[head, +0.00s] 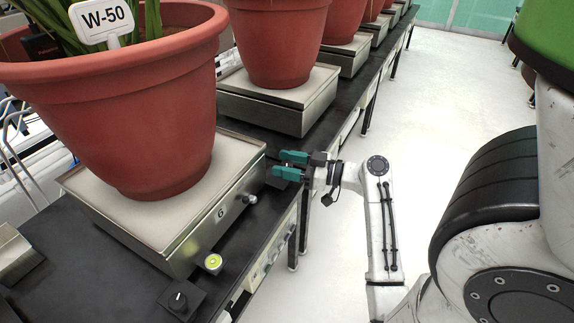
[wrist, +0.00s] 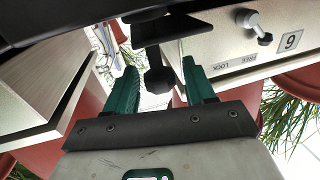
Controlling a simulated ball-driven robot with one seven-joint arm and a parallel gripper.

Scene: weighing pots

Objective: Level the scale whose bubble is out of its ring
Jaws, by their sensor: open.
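The scale marked 6 (head: 180,245) bears a terracotta pot labelled W-50 (head: 160,110). A round yellow-green bubble level (head: 213,263) is at its front; the bubble's place against the ring is too small to tell. A black knob with a white mark (head: 178,300) sits on a dark block nearby. My gripper (head: 281,165) is open and empty, past the far right corner of scale 6, over the bench edge. In the wrist view, a dark knob (wrist: 157,80) appears between and beyond my open fingers (wrist: 157,82), apparently not gripped.
The FREE/LOCK lever (wrist: 254,25) is on scale 6's front, also in the head view (head: 250,199). Another scale (head: 275,110) with a pot (head: 275,45) stands beyond on the black bench (head: 70,265), with more behind. The floor right of the bench (head: 450,90) is clear.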

